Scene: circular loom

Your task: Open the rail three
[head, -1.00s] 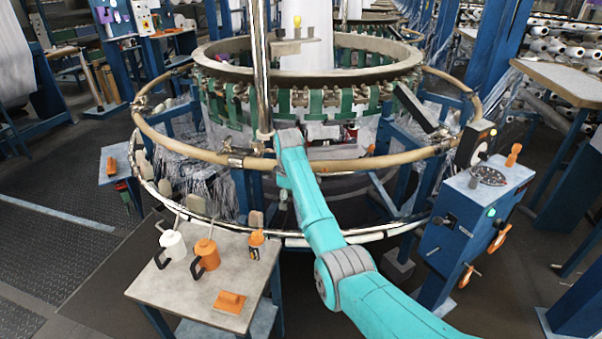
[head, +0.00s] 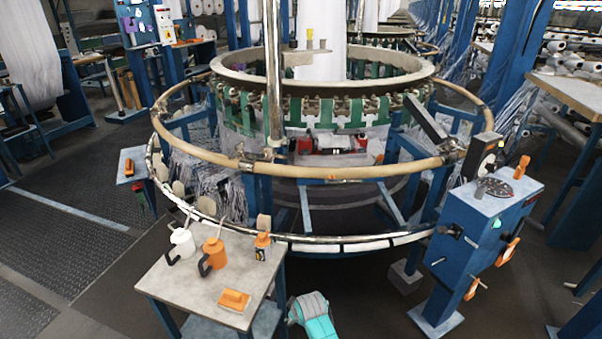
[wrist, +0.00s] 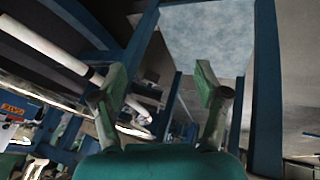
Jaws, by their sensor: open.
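A tan tubular rail (head: 340,171) rings the loom (head: 229,77) at mid height, with a metal joint (head: 246,158) at its front left. A thinner pale metal rail (head: 340,247) runs below it. No number shows, so I cannot tell which part is rail three. Both rails look continuous along the front. My gripper (wrist: 160,85) is open in the wrist view, with nothing between its green-tipped fingers. It is hidden in the head view, where only a teal piece of my arm shows at the bottom, below the lower rail and right of the small table.
A blue control box (head: 480,225) stands at right. A vertical metal post (head: 272,75) rises at the loom's front. Floor is open at left.

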